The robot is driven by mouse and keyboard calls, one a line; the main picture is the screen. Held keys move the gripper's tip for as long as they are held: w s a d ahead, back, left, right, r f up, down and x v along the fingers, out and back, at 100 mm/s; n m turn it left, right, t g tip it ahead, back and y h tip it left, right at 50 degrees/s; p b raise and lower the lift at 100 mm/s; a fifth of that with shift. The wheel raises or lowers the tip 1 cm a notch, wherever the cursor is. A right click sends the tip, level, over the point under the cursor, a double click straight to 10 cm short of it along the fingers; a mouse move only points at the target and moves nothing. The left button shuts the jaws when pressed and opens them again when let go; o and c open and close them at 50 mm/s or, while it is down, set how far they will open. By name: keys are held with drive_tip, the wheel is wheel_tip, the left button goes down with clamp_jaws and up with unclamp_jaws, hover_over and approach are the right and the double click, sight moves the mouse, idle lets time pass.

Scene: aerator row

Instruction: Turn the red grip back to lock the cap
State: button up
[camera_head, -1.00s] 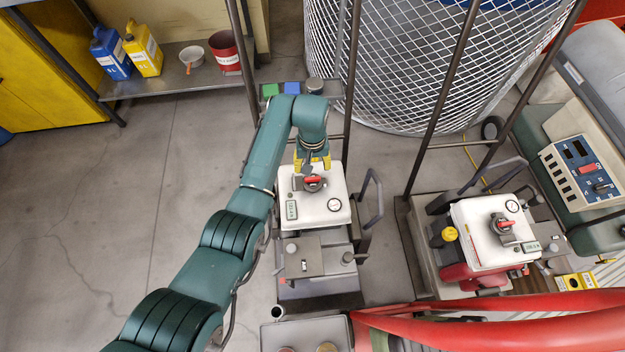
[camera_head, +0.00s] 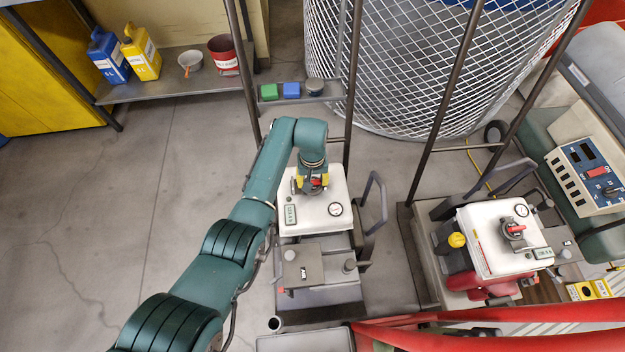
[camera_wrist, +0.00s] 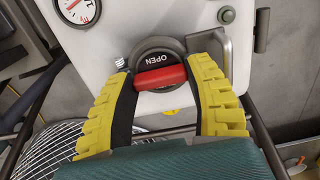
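The red grip (camera_wrist: 161,77) is a short bar across a dark round cap (camera_wrist: 155,58) marked OPEN, on top of a white box (camera_head: 315,218). In the wrist view the bar lies nearly level and the lettering is upside down. My gripper (camera_wrist: 160,72) is open, with yellow ribbed fingers and black inner pads. Its fingers straddle the bar, one at each end, very close to it; I cannot tell whether the pads touch. In the head view my gripper (camera_head: 312,182) covers most of the cap, and a little red (camera_head: 316,183) shows.
The white box carries a dial gauge (camera_head: 335,209) and a small display (camera_head: 290,215). A second white unit (camera_head: 495,240) with its own red grip (camera_head: 515,229) stands to the right. Dark metal posts and a mesh cage (camera_head: 400,60) stand behind. Open floor lies left.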

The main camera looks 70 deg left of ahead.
drive_tip(key=shift+m, duration=0.3)
drive_tip(key=m+p, duration=0.1)
drive_tip(key=m, duration=0.2)
drive_tip(key=shift+p, duration=0.3)
drive_tip(key=m, duration=0.5)
drive_tip(key=shift+p, duration=0.35)
drive_tip(key=m, duration=0.4)
drive_tip(key=shift+f+m, duration=0.1)
drive_tip(key=shift+m, duration=0.2)
drive_tip(key=m, duration=0.4)
drive_tip(key=shift+s+m, duration=0.1)
drive_tip(key=shift+m, duration=0.2)
drive_tip(key=o, duration=0.9)
